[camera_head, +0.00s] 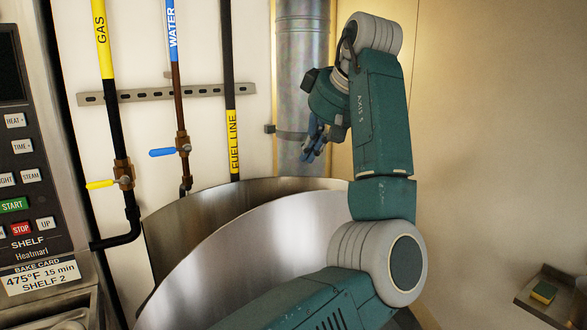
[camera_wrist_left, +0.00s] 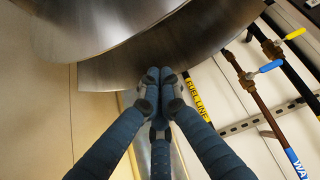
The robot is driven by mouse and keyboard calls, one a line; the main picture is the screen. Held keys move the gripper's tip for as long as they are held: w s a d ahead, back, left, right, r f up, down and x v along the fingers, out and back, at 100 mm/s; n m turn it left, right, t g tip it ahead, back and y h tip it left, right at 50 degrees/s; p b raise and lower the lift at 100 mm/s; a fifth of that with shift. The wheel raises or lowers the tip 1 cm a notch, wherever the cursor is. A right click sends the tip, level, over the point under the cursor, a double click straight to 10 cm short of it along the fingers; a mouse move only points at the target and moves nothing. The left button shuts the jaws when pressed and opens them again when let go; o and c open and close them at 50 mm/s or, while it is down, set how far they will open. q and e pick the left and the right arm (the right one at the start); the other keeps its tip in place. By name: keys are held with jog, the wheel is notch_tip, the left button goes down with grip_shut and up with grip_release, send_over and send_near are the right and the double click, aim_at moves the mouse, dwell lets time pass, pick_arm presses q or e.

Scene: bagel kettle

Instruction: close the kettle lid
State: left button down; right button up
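The steel kettle (camera_head: 185,227) fills the lower middle of the head view as two nested curved sheets, one behind the other. They also show at the top of the left wrist view (camera_wrist_left: 110,70). The lighter front sheet (camera_head: 260,245) looks like the raised lid, but I cannot tell for sure which sheet is the lid. My left gripper (camera_head: 309,158) hangs behind and above the back rim, its blue fingers pointing down. In the left wrist view its fingertips (camera_wrist_left: 159,76) are together, with nothing seen between them. My arm covers the kettle's right side. My right gripper is not in view.
Gas (camera_head: 113,120), water (camera_head: 177,90) and fuel line (camera_head: 231,120) pipes run down the wall behind the kettle. A shiny metal duct (camera_head: 303,60) stands behind my left gripper. An oven panel (camera_head: 20,170) is at left. A small shelf with a sponge (camera_head: 543,292) is at lower right.

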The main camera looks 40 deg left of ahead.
pick_arm(q)
notch_tip(320, 180, down, 8)
jog(key=a+p, duration=0.1)
jog(key=p, duration=0.4)
jog(key=shift+w+a, duration=0.25)
jog(key=shift+a, duration=0.1)
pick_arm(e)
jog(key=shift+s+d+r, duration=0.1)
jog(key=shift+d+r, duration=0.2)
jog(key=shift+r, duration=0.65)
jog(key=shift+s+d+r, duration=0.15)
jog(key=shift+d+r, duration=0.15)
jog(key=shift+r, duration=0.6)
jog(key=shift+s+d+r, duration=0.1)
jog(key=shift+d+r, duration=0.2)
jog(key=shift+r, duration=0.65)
